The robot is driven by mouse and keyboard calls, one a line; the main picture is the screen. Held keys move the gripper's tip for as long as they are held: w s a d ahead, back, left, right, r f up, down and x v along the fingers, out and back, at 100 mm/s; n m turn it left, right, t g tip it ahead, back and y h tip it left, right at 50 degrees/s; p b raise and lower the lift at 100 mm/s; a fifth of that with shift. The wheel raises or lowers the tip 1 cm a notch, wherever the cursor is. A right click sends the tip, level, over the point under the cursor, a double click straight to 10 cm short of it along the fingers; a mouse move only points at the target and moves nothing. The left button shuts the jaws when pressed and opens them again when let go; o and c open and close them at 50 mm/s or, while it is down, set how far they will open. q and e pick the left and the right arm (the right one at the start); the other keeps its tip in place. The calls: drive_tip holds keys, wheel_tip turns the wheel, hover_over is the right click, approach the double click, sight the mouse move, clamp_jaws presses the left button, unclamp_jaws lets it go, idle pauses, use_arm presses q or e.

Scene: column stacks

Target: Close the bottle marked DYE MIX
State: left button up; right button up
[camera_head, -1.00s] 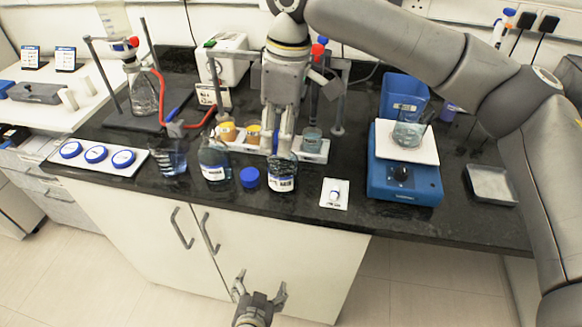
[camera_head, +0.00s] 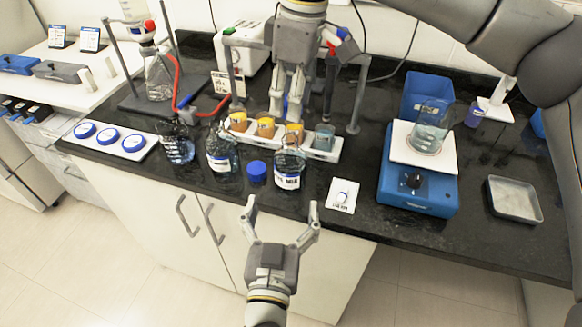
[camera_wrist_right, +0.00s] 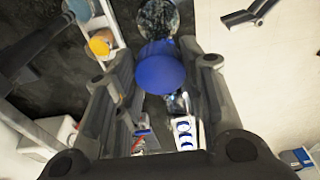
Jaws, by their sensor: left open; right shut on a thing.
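Several clear bottles stand near the bench's front edge: a right one (camera_head: 289,178), a middle one (camera_head: 221,160) and a left one (camera_head: 177,148). The labels are too small to read surely, so I cannot tell which says DYE MIX. A blue cap (camera_head: 257,172) lies between the middle and right bottles. My right gripper (camera_head: 287,118) points down just above and behind the right bottle. In the right wrist view a blue round cap (camera_wrist_right: 162,74) sits between its fingers, shut on it. My left gripper (camera_head: 282,208) is open and empty in front of the bench, below the right bottle.
A white card (camera_head: 342,196) lies right of the bottles. A cap tray (camera_head: 109,139) lies left.

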sight(290, 165)
use_arm(q)
drive_tip(key=w, duration=0.4)
drive_tip(key=w+d, duration=0.1)
drive_tip(key=w, duration=0.7)
drive_tip(key=shift+d, duration=0.25)
drive_tip(key=shift+c, duration=0.2)
drive_tip(key=c, duration=1.5)
use_arm(e)
drive_tip(key=shift+f, duration=2.45)
drive_tip(key=shift+f, duration=0.15)
drive_tip(key=shift+f, duration=0.75)
drive_tip(key=shift+f, duration=0.6)
